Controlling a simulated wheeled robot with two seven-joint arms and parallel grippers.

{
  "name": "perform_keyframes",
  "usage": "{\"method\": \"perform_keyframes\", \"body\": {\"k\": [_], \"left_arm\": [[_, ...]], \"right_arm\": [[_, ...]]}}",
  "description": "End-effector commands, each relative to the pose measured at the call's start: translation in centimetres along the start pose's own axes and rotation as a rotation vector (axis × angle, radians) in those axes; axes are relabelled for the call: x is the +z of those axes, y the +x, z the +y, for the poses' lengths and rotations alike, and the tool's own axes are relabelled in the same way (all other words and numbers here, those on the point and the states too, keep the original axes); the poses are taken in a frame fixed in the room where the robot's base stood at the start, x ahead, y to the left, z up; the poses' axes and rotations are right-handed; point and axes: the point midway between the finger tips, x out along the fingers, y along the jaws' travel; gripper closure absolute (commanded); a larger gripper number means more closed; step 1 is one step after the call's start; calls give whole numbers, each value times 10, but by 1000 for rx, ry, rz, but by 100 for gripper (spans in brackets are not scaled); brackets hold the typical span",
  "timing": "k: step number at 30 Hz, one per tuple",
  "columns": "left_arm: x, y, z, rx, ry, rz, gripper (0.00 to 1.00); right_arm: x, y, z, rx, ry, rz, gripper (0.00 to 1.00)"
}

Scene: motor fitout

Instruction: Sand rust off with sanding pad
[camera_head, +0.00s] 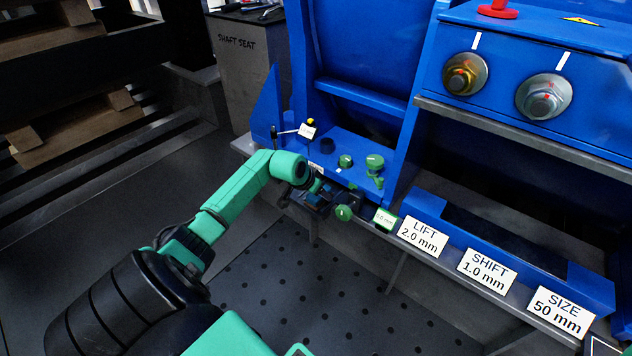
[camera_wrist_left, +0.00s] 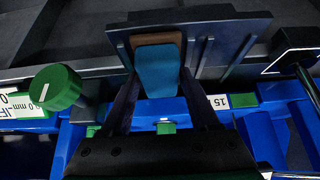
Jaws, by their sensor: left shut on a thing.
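The sanding pad (camera_wrist_left: 157,68), a blue block with a brown layer at one end, sits between the fingers of my left gripper (camera_wrist_left: 160,82). The gripper is shut on it. A dark flat tray or plate (camera_wrist_left: 228,45) lies directly behind the pad; I cannot tell whether the pad touches it. In the head view, my left gripper (camera_head: 316,192) is low at the front edge of the blue machine (camera_head: 342,150), and the pad is hard to make out. My right gripper is not in view.
Green knobs (camera_head: 375,165) stand close to the gripper, and one (camera_wrist_left: 57,87) shows in the left wrist view. White labels, including LIFT (camera_head: 423,236), line the ledge. Two large round fittings (camera_head: 465,74) are at upper right. A perforated floor plate (camera_head: 300,290) is clear below.

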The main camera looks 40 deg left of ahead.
Motion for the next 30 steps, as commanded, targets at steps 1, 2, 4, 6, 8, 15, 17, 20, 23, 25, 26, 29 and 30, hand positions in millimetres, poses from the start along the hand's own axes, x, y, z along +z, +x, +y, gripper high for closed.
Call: {"method": "perform_keyframes", "body": {"k": [1, 2, 4, 6, 8, 15, 17, 20, 23, 25, 26, 29, 30], "left_arm": [[-2, 3, 0, 1, 0, -1, 83], [-3, 3, 0, 1, 0, -1, 83], [-4, 4, 0, 1, 0, -2, 83], [-6, 5, 0, 1, 0, 0, 83], [-10, 8, 0, 1, 0, 0, 83], [-26, 15, 1, 1, 1, 1, 83], [-27, 15, 1, 1, 1, 1, 83], [-27, 14, 1, 1, 1, 1, 83], [-27, 14, 0, 0, 1, 1, 83], [-29, 11, 0, 0, 1, 1, 83], [-30, 9, 0, 0, 1, 1, 83], [-36, 1, 0, 0, 1, 1, 83], [-37, -2, 0, 0, 0, 1, 83]], "right_arm": [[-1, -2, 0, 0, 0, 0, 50], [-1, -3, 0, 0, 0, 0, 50], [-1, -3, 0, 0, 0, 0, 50], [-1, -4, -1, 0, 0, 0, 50], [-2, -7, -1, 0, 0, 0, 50], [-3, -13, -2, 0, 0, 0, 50], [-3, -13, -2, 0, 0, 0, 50], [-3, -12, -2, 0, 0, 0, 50], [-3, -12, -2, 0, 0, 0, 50], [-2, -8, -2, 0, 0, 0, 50], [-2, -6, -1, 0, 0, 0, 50], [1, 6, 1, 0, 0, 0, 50], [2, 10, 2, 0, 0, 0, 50]]}}
